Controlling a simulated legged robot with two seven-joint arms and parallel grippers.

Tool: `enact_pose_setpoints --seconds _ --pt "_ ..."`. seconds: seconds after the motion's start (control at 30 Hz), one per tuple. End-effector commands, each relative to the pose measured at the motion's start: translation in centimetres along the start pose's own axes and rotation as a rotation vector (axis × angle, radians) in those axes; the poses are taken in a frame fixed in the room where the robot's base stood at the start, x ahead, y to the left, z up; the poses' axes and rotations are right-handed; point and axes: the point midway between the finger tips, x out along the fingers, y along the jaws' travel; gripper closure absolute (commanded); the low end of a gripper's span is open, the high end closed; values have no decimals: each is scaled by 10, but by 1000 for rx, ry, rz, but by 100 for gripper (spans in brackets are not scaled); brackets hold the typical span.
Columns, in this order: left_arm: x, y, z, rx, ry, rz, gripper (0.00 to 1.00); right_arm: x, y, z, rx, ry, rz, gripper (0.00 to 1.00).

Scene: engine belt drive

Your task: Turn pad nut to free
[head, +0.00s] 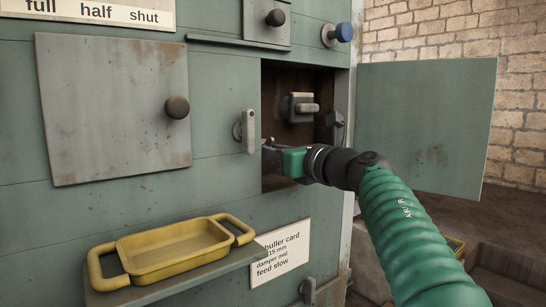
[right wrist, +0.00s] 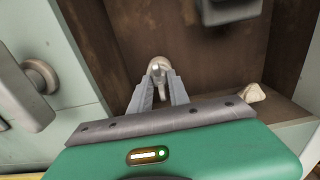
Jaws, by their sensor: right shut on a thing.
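My right gripper (head: 268,147) reaches from the right into a dark open recess (head: 284,80) in the green machine front. In the right wrist view its two grey fingers (right wrist: 160,78) are shut on a small pale, rounded metal piece, which looks like the pad nut (right wrist: 155,65). The nut sits low in the brown recess, and the fingertips touch it from both sides. In the head view the gripper hides it. What lies behind the nut cannot be made out. My left gripper is not in view.
A grey block with a handle (head: 301,107) sits higher in the recess. A lever (head: 247,131) stands just left of the opening. The door (head: 427,125) hangs open at right. A small pale piece (right wrist: 254,92) lies inside. A yellow tray (head: 175,249) rests on a shelf below.

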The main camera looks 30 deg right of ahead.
Motion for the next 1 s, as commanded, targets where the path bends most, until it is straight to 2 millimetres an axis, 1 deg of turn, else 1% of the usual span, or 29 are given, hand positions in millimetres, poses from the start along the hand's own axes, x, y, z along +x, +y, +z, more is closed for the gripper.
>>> enact_pose_setpoints --seconds 0.03,0.47,0.5,0.63,0.9,1.0 --pt "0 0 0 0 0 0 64 -2 -1 5 -6 -11 -5 100" --pt "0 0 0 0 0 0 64 -2 0 6 -13 -11 -5 100" --pt "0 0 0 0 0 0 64 -2 -1 6 -12 -11 -5 73" --pt "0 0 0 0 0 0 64 -1 0 4 -12 -7 -3 57" --pt "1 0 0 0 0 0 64 -2 0 2 -11 -4 -1 57" --pt "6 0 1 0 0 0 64 -8 0 0 -12 -4 -2 57"
